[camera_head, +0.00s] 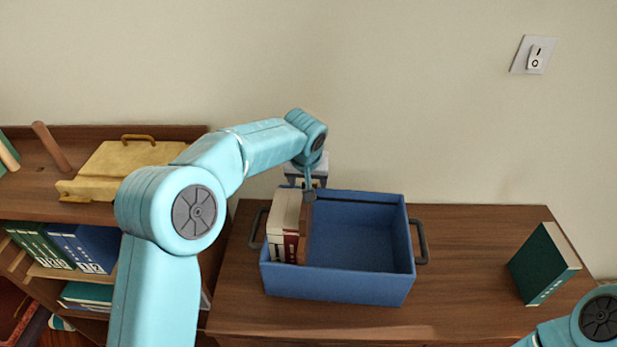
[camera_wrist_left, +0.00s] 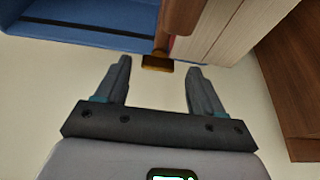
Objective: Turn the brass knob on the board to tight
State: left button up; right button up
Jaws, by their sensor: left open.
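The brass knob (camera_wrist_left: 157,63) shows in the left wrist view at the end of a short brown stem, by the rim of the blue crate. The brown board (camera_head: 306,236) stands upright in the blue crate (camera_head: 340,283), along the right side of the books; its near part also shows in the wrist view (camera_wrist_left: 181,14). My left gripper (camera_wrist_left: 159,78) is open, its two fingers apart, with the knob just ahead of the gap between them. In the head view my left gripper (camera_head: 308,190) is at the crate's back rim, and the knob is hidden there. My right gripper is out of view.
Cream and dark red books (camera_head: 284,222) fill the crate's left part; its right part is empty. A green book (camera_head: 540,265) stands at the right of the wooden top (camera_head: 470,250). A yellow box (camera_head: 120,165) lies on the left shelf. A switch (camera_head: 535,56) is on the wall.

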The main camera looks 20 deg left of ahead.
pick_arm(q)
jog(key=shift+w+f, duration=0.5)
jog(key=shift+f, duration=0.15)
jog(key=shift+s+r, duration=0.15)
jog(key=shift+s, duration=0.1)
jog(key=shift+c, duration=0.6)
jog(key=c, duration=0.9)
jog(key=shift+c, duration=0.2)
jog(key=shift+a+m+h+p, duration=0.1)
jog(key=shift+m+h+p, duration=0.3)
jog(key=shift+m, duration=0.7)
jog(key=m+h+p, duration=0.1)
jog(key=m+p, duration=0.1)
jog(key=m, duration=0.2)
jog(key=shift+w+a+h, duration=0.1)
jog(key=shift+h, duration=0.3)
jog(key=m, duration=0.2)
jog(key=m+g+h+p, duration=0.1)
jog(key=m, duration=0.2)
jog(key=shift+w+a+m+h, duration=0.1)
jog(key=shift+m+h, duration=0.2)
